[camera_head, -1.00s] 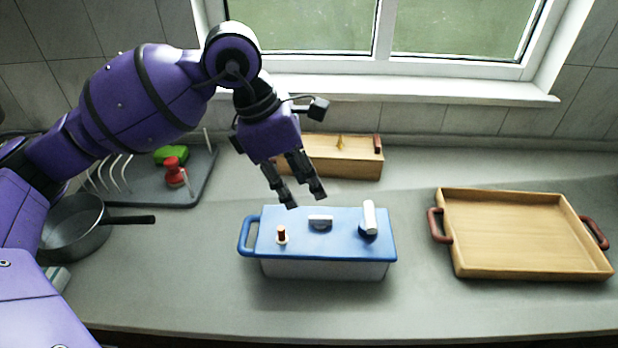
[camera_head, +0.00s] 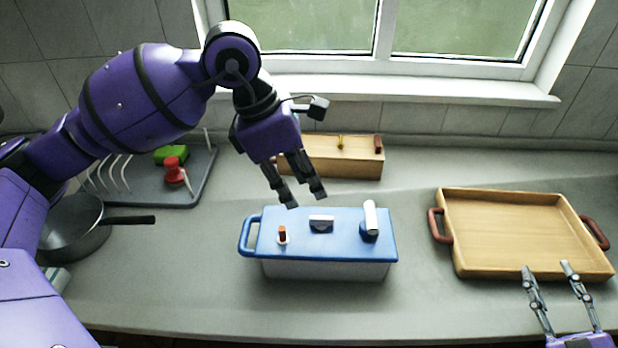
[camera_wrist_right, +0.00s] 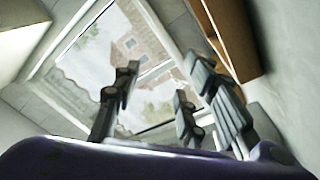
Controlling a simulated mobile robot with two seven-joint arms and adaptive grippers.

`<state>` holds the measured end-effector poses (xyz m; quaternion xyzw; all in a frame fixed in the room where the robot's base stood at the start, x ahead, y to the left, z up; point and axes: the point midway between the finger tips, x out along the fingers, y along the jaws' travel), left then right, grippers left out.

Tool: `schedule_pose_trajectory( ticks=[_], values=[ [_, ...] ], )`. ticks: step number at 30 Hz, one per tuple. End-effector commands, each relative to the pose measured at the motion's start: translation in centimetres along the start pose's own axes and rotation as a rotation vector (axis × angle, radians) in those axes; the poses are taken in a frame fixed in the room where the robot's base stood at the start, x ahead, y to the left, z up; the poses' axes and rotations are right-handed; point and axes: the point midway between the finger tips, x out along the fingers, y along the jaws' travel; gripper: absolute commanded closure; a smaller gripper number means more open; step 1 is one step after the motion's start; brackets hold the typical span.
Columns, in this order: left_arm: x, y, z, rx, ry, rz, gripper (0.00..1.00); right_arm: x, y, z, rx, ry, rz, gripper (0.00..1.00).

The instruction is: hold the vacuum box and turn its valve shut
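The vacuum box (camera_head: 325,269) stands on the counter in the middle of the head view, with a blue lid (camera_head: 345,240) and a blue side handle on its left. A white upright lever, which looks like the valve (camera_head: 370,217), stands at the lid's right. A small red-topped knob (camera_head: 282,235) is at the left, and a grey-white grip (camera_head: 321,222) in the middle. My left gripper (camera_head: 305,198) is open and empty above the box's back edge, apart from it. My right gripper (camera_head: 546,268) is open and empty at the lower right, by the tray's front edge; its fingers also show in the right wrist view (camera_wrist_right: 160,95).
A wooden tray (camera_head: 520,267) with red-brown handles lies at the right. A wooden box (camera_head: 345,168) stands behind the vacuum box. A pan (camera_head: 75,235) and a grey dish rack (camera_head: 200,180) holding red and green items are at the left. The counter's front middle is clear.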

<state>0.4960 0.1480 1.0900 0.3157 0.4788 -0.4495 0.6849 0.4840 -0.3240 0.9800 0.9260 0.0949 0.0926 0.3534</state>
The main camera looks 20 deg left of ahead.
Motion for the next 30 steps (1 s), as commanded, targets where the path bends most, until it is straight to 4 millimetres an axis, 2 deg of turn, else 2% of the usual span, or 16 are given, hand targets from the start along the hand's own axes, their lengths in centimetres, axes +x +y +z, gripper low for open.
schedule_pose_trajectory(
  ticks=[1, 6, 9, 12, 15, 18, 26, 30],
  values=[
    [-0.2, 0.1, 0.1, 0.002, -0.002, 0.003, 0.69, 2.2, -0.6, -2.4, -0.047, 0.090, -0.024, 0.61],
    [-0.2, 0.1, 0.1, 0.002, -0.002, 0.003, 0.69, 7.1, -4.1, -10.6, -0.223, 0.407, -0.138, 0.61],
    [-0.2, 0.1, 0.1, 0.002, -0.002, 0.003, 0.69, 8.5, -6.9, -15.0, -0.347, 0.605, -0.237, 0.61],
    [-0.2, 0.1, 0.1, 0.002, -0.002, 0.003, 0.69, 8.8, -9.8, -17.9, -0.477, 0.778, -0.353, 0.61],
    [-0.2, 0.1, 0.1, 0.002, -0.002, 0.003, 0.69, 8.5, -12.1, -19.1, -0.598, 0.912, -0.472, 0.61],
    [-0.2, 0.1, 0.1, 0.002, -0.002, 0.003, 0.69, 8.1, -13.6, -19.1, -0.699, 1.000, -0.577, 0.61],
    [-0.2, 0.1, 0.1, 0.002, -0.002, 0.003, 0.69, 7.5, -15.3, -18.3, -0.820, 1.082, -0.711, 0.61],
    [-0.2, 0.1, 0.1, 0.002, -0.002, 0.003, 0.69, 8.0, -16.5, -19.0, -0.824, 1.086, -0.714, 0.61]
  ],
)
